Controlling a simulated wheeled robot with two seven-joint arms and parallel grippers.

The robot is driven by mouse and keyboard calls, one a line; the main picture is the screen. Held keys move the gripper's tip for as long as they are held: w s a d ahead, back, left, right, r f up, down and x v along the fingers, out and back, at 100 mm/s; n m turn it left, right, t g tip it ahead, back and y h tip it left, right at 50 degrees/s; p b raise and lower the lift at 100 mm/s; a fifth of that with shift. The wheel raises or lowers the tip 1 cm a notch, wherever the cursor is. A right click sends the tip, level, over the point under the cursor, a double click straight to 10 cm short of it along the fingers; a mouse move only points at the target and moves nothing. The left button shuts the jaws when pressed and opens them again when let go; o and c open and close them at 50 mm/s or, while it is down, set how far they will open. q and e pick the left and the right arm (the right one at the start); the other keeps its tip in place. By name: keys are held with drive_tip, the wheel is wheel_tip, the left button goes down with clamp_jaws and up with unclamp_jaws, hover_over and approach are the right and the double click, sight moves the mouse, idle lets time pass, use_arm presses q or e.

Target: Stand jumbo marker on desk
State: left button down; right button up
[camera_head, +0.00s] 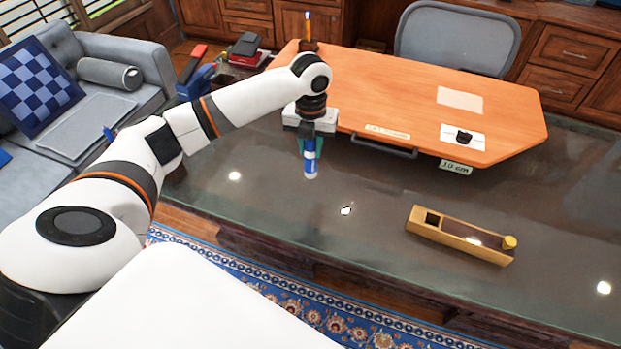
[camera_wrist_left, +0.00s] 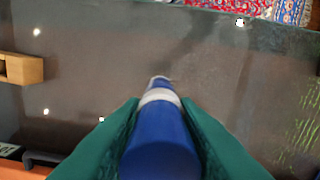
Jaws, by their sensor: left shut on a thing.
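The jumbo marker (camera_head: 310,158) is blue with a white band and a pale tip end. My left gripper (camera_head: 312,143) is shut on it and holds it upright, pale end down, over the dark glass-topped desk (camera_head: 270,215). In the left wrist view the marker (camera_wrist_left: 160,135) sits between the green fingers of the gripper (camera_wrist_left: 160,128), its pale end pointing away toward the desk top. I cannot tell whether that end touches the desk. My right gripper is not in view.
An orange wooden board (camera_head: 400,90) with a dark handle lies behind the marker. A wooden block with a yellow knob (camera_head: 460,236) lies to the right. A blue tool (camera_head: 196,80) and red-black items stand at the back left. The glass around the marker is clear.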

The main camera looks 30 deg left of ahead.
sight(310, 172)
use_arm(q)
wheel_tip(310, 172, down, 10)
drive_tip(key=shift+r+p, duration=0.25)
drive_tip(key=shift+p, duration=0.4)
drive_tip(key=c, duration=1.1)
unclamp_jaws()
drive_tip(key=shift+f, duration=0.1)
wheel_tip(310, 172, up, 12)
drive_tip(key=shift+r+b, duration=0.15)
drive_tip(key=shift+b, duration=0.5)
